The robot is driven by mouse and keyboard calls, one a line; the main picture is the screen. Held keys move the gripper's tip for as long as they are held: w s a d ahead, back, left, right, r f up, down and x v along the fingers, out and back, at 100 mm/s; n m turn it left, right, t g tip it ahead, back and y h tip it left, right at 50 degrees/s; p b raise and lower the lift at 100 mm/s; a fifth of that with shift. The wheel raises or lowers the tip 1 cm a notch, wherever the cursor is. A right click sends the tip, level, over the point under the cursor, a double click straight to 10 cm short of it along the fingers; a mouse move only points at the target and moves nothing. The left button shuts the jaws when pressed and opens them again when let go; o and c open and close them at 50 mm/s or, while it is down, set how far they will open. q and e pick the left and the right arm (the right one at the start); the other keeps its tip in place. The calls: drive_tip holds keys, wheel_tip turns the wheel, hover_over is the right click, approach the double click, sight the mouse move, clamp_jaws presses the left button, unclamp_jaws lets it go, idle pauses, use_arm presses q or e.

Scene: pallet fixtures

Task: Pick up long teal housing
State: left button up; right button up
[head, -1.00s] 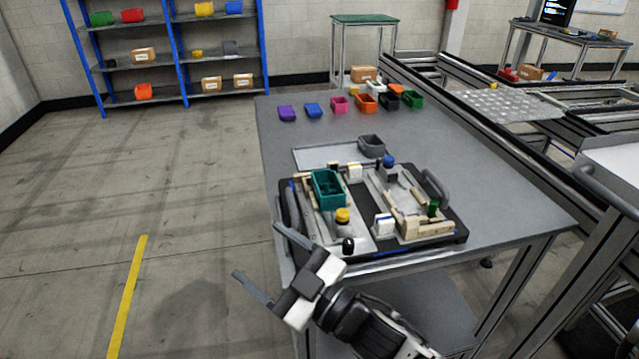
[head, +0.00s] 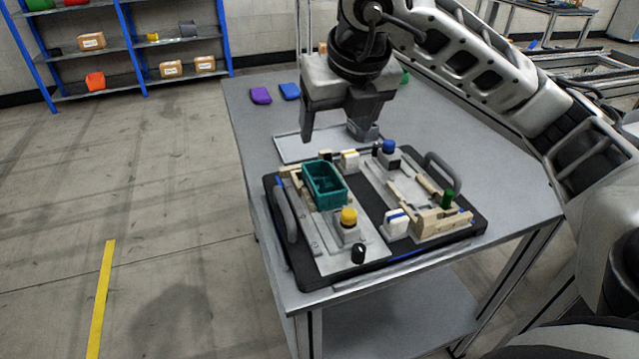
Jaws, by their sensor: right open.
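The long teal housing (head: 334,199) is an open-topped box. It sits upright in the left half of the black fixture pallet (head: 286,263), between beige blocks. My right gripper (head: 335,138) points down above the table, behind the housing in the picture. Its two fingers are apart with nothing between them, and it does not touch the housing. My left gripper is not in view.
A yellow knob (head: 349,216), a blue knob (head: 389,146) and a green peg (head: 447,198) stand up from the pallet. Purple (head: 260,96) and blue (head: 289,91) parts lie at the table's back. My right arm hides other bins.

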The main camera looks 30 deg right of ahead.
approach(323, 180)
drive_tip(key=shift+x, duration=0.9)
drive_tip(key=p+x, duration=0.1)
drive_tip(key=x, duration=0.3)
drive_tip(key=shift+w+f, duration=0.2)
drive_tip(key=shift+f, duration=0.1)
drive_tip(key=shift+w+d+f, duration=0.1)
drive_tip(key=shift+w+f, duration=0.05)
drive_tip(key=shift+f, duration=0.2)
drive_tip(key=shift+f, duration=0.2)
drive_tip(key=c, duration=1.1)
